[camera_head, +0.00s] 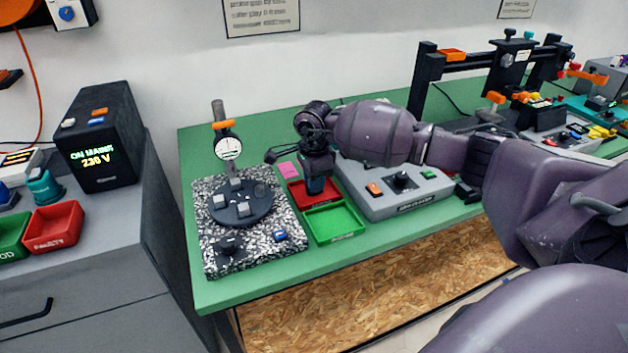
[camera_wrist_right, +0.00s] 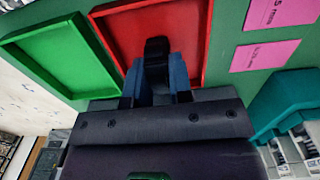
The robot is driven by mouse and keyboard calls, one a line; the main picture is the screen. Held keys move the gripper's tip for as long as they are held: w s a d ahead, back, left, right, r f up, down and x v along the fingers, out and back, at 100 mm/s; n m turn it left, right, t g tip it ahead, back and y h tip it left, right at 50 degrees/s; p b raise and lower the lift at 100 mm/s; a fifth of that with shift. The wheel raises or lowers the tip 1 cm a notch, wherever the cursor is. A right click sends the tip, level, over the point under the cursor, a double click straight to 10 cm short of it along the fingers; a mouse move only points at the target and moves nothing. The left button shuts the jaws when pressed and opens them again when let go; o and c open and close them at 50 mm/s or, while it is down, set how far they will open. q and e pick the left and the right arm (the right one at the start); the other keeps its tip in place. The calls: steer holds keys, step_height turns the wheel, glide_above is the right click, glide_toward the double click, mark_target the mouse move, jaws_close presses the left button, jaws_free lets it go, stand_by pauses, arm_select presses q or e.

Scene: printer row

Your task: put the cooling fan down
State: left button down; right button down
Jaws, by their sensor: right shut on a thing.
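My right gripper (camera_head: 316,186) points down over the red tray (camera_head: 297,194) on the green bench. In the right wrist view its blue fingertips (camera_wrist_right: 160,76) are shut on a small black thing, the cooling fan (camera_wrist_right: 157,48), which shows only edge-on. The fan is in front of the red tray (camera_wrist_right: 190,22) in that view; I cannot tell whether it touches the tray floor. In the head view the fan is hidden or too small to make out. My left gripper is in neither view.
An empty green tray (camera_head: 334,223) adjoins the red one. A grey control box (camera_head: 404,201) stands close on the right. A speckled plate (camera_head: 212,259) with a dial gauge (camera_head: 228,147) and a round table with grey blocks stands left. Pink notes (camera_head: 289,169) lie behind.

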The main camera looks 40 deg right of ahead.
steer(key=shift+f, duration=0.2)
steer(key=c, duration=1)
jaws_free()
steer(key=shift+r, duration=0.15)
steer(key=shift+r, duration=0.25)
step_height(320, 180, up, 12)
steer(key=shift+f+p, duration=0.2)
steer(key=shift+p, duration=0.25)
